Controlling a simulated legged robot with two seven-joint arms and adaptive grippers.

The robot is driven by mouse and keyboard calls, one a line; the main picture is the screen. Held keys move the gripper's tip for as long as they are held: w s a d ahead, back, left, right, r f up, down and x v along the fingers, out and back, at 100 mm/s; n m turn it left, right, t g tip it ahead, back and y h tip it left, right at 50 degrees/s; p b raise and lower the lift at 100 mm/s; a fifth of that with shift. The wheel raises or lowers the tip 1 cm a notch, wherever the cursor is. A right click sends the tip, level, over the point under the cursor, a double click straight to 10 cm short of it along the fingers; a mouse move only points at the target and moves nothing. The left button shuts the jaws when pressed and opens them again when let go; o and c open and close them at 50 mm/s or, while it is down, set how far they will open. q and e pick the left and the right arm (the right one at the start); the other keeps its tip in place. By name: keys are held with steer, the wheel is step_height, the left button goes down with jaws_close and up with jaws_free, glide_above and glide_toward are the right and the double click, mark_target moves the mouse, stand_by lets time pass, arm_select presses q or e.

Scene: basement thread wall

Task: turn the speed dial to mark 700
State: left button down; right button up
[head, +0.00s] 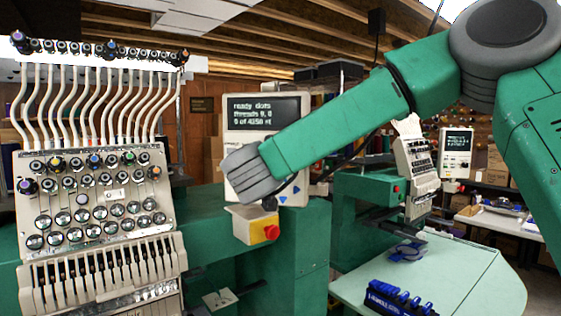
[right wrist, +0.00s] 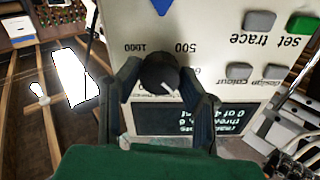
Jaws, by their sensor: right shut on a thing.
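The speed dial is a round black knob (right wrist: 158,72) with a white pointer line, on the pale face of the control panel (right wrist: 220,20). In the right wrist view, which shows the panel upside down, the pointer aims to the lower right. Printed marks "1000" and "500" show above the knob; another number beside it is partly covered. My right gripper (right wrist: 160,82) has a finger on each side of the knob and is shut on it. In the head view, my right arm covers the lower part of the control panel (head: 258,108). My left gripper is not in view.
A yellow box with a red button (head: 265,232) sits just below the panel. The embroidery head with thread knobs (head: 90,200) stands at the left. A second machine head (head: 415,170) and a pale green table (head: 470,275) with a blue item (head: 395,299) are at the right.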

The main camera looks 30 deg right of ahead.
steer(key=shift+f+m+b, duration=0.25)
steer(key=shift+m+b, duration=0.55)
steer(key=shift+m, duration=0.4)
steer(key=o, duration=1.1)
steer(key=shift+w, duration=0.15)
steer(key=shift+o, duration=0.2)
steer(key=shift+w+d+f, duration=0.1)
steer(key=shift+w, duration=0.15)
steer(key=shift+s, duration=0.2)
steer(key=v, duration=1.1)
steer(key=shift+a, duration=0.4)
steer(key=shift+d, duration=0.2)
